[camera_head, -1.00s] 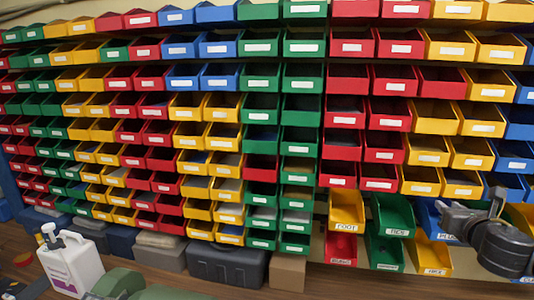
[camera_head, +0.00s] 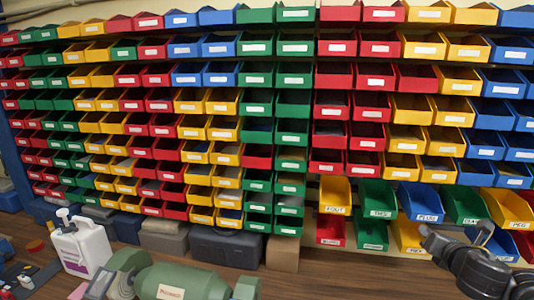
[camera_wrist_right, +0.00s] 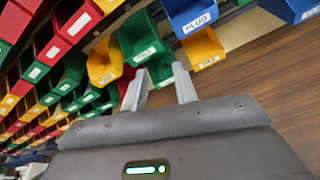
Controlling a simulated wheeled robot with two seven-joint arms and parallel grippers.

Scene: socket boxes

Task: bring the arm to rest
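My right arm comes in from the lower right in the head view, and its gripper (camera_head: 452,236) is in front of the lower labelled bins. In the right wrist view the two fingers of the right gripper (camera_wrist_right: 160,84) stand apart with nothing between them. Green bins (camera_wrist_right: 143,40) show beyond the fingertips. Whether the fingers touch any bin is hard to tell, but a gap seems to show. My left gripper is in neither current view.
A wall of red, yellow, green and blue bins (camera_head: 256,104) fills the back. Labelled bins, including a blue one (camera_head: 420,203), sit low at right. A white bottle (camera_head: 82,247) and a green machine (camera_head: 185,281) stand on the wooden table (camera_head: 330,284).

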